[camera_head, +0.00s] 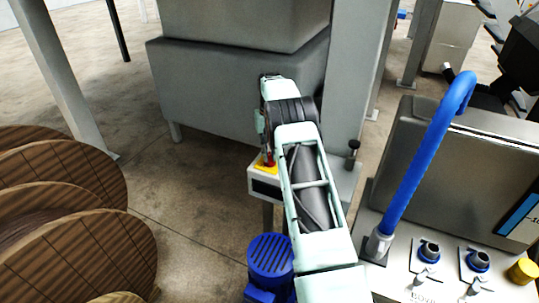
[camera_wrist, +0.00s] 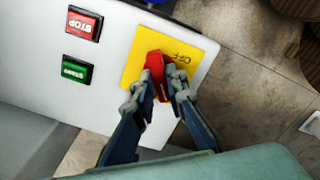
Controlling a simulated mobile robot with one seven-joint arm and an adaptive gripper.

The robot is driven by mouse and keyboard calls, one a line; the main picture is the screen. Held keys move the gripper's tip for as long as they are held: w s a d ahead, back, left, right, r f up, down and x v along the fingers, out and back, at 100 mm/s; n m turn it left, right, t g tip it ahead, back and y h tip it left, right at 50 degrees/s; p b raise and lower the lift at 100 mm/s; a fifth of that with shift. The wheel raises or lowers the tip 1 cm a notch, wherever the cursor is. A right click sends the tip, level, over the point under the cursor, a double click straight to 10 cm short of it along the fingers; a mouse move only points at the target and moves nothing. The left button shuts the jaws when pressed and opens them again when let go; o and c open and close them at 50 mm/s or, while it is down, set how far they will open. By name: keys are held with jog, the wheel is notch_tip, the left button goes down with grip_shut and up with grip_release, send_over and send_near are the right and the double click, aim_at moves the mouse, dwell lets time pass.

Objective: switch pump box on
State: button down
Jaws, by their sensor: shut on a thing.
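The pump box (camera_head: 265,184) is a small pale box on a post in the middle of the head view, partly hidden by my arm. Its white face (camera_wrist: 110,50) fills the upper left of the wrist view. A red rotary knob (camera_wrist: 158,72) sits on a yellow plate (camera_wrist: 192,50) marked OFF at its edge. My gripper (camera_wrist: 160,88) has its two fingers closed around the knob, one on each side. The knob's exact pointing is partly hidden by the fingers. In the head view the yellow plate and red knob (camera_head: 265,161) show beside my arm.
A red STOP button (camera_wrist: 83,23) and a green START button (camera_wrist: 77,70) are on the same face. A blue motor (camera_head: 270,258) stands in front of the box. A blue hose (camera_head: 430,150) rises at right. Wooden reels (camera_head: 75,250) stand at left; floor between is clear.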

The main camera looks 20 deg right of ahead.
aim_at(269, 157)
jog(key=m, duration=0.3)
jog(key=shift+m, duration=2.2)
jog(key=c, duration=1.9)
grip_release()
jog(key=shift+c, duration=0.2)
notch_tip(269, 157, up, 12)
